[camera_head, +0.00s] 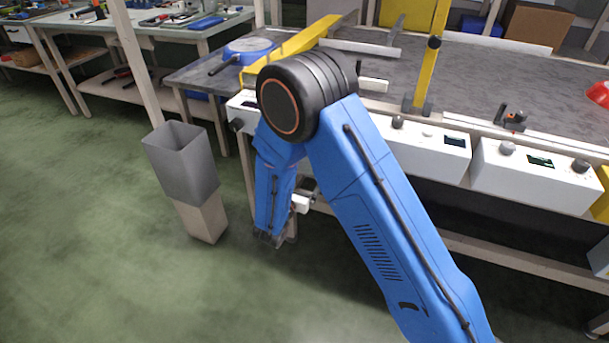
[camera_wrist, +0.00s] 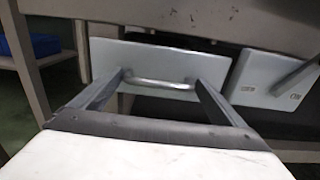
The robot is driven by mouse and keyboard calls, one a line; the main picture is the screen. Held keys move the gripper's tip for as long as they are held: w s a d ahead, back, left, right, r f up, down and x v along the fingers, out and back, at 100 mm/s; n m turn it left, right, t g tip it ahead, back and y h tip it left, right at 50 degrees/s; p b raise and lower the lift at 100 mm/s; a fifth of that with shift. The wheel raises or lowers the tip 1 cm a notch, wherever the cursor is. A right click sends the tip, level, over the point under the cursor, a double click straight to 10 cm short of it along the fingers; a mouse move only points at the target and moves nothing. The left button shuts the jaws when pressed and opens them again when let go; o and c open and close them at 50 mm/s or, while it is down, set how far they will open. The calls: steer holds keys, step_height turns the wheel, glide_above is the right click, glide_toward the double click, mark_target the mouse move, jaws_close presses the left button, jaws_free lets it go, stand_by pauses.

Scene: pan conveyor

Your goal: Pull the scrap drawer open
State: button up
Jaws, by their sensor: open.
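A pale drawer front (camera_wrist: 112,62) with a curved metal bar handle (camera_wrist: 160,84) is straight ahead in the wrist view, under the bench edge. No readable marking shows whether it is the scrap drawer. My gripper (camera_wrist: 160,77) is open, with one finger at each end of the handle. The handle shows between the fingertips; I cannot tell whether they touch it. In the head view my blue arm reaches down beside the bench, hiding most of the drawer area.
A grey bin on a beige block (camera_head: 183,165) stands left of my arm. White control boxes (camera_head: 425,145) line the bench front. A blue pan (camera_head: 247,50) sits on the bench behind my elbow. The green floor at the left front is clear.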

steer(key=shift+w+d, duration=0.1)
steer(key=shift+w, duration=0.15)
steer(key=c, duration=1.2)
steer(key=v, duration=2.3)
steer(key=shift+s, duration=0.4)
steer(key=o, duration=1.2)
steer(key=shift+d, duration=0.1)
steer(key=shift+r, duration=0.1)
